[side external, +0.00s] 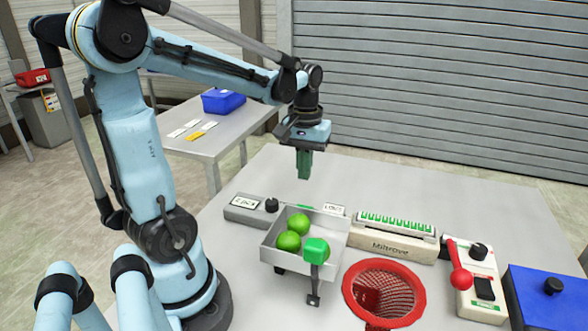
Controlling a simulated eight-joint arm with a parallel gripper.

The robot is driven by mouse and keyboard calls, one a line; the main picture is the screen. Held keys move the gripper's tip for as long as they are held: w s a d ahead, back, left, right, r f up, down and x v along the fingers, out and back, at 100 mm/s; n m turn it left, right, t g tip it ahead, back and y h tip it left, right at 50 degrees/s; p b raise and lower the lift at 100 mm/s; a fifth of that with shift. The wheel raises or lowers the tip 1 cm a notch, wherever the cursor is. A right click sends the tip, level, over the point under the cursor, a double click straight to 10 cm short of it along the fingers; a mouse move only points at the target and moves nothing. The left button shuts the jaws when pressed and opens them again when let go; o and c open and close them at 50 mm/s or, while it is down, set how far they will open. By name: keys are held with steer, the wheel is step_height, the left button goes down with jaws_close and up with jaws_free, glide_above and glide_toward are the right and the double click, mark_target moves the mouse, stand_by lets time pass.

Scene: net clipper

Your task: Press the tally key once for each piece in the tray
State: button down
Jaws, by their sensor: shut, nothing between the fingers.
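A grey metal tray (336,231) stands near the middle of the table. Two round green pieces (298,223) show clearly in it, and a rounded green shape partly shows behind a green block (316,250) at its front right corner. My gripper (304,178) is shut and empty, with its green fingers pointing down above and behind the tray, clear of everything. A beige device marked Miltrove (391,247) has a row of green bars. A low grey box (245,214) with labels and a black knob lies partly hidden behind the tray. Which part is the tally key is not clear.
A red net basket (383,293) stands in front of the Miltrove device. To its right are a white panel (482,298) with a red lever and black switch, and a blue box (548,300) with a black knob. The back of the table is clear.

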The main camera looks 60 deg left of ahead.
steer(key=shift+f, duration=4)
steer(key=shift+f, duration=0.95)
step_height(320, 180, up, 15)
steer(key=shift+f, duration=0.2)
